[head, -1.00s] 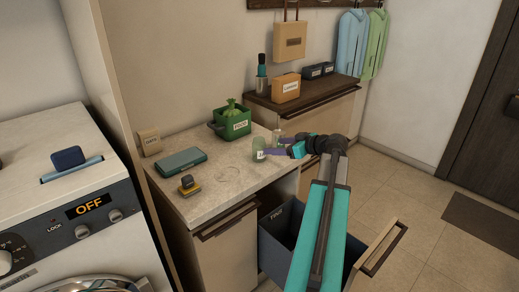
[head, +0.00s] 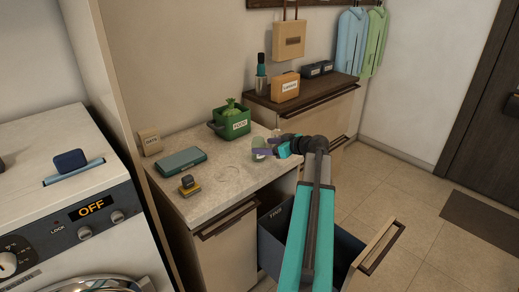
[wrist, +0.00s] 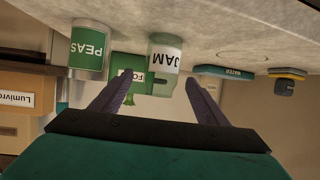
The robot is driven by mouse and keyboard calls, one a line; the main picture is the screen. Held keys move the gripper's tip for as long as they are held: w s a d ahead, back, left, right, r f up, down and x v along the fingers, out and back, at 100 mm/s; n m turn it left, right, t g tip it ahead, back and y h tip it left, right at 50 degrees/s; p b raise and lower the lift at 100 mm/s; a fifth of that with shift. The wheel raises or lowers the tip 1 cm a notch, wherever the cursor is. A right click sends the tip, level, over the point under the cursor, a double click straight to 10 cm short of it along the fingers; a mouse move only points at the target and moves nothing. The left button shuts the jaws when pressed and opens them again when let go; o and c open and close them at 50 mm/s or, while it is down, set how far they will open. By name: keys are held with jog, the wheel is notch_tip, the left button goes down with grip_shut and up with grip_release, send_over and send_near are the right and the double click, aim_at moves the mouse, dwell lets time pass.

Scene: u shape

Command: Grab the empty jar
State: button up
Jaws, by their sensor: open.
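A pale, see-through jar labelled JAM (wrist: 165,56) stands on the counter, and it looks empty. The wrist view is upside down. The jar also shows in the head view (head: 258,145), at the counter's right edge. My gripper (wrist: 160,82) is open, and its two purple fingers point at the jar from either side of it in the picture. The jar appears to be just beyond the fingertips. In the head view my gripper (head: 269,149) is close to the jar's right side and partly hides it.
A green PEAS can (wrist: 87,50) stands beside the jar. A green FOOD caddy (head: 232,122) is behind it. A teal case (head: 182,160) and a small yellow-based object (head: 189,186) sit to the left. An open drawer (head: 281,240) is below the counter edge.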

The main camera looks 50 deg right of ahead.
aim_at(259, 139)
jog(key=shift+p+x, duration=0.85)
jog(key=shift+x, duration=1.35)
jog(key=shift+a+r, duration=0.1)
jog(key=shift+c, duration=0.3)
jog(key=c, duration=1.2)
jog(key=shift+o, duration=0.2)
jog(key=shift+r, duration=0.1)
jog(key=shift+r+b, duration=0.6)
jog(key=shift+r, duration=0.4)
jog(key=shift+s+r+b, duration=0.3)
jog(key=shift+r+b, duration=0.1)
jog(key=shift+r, duration=0.2)
jog(key=s+d+b, duration=0.1)
jog(key=s+b, duration=0.1)
jog(key=s, duration=0.5)
jog(key=s+d+r+b, duration=0.1)
jog(key=s, duration=0.7)
jog(key=shift+d+r+b, duration=0.3)
jog(key=shift+b, duration=0.1)
jog(key=shift+s, duration=0.1)
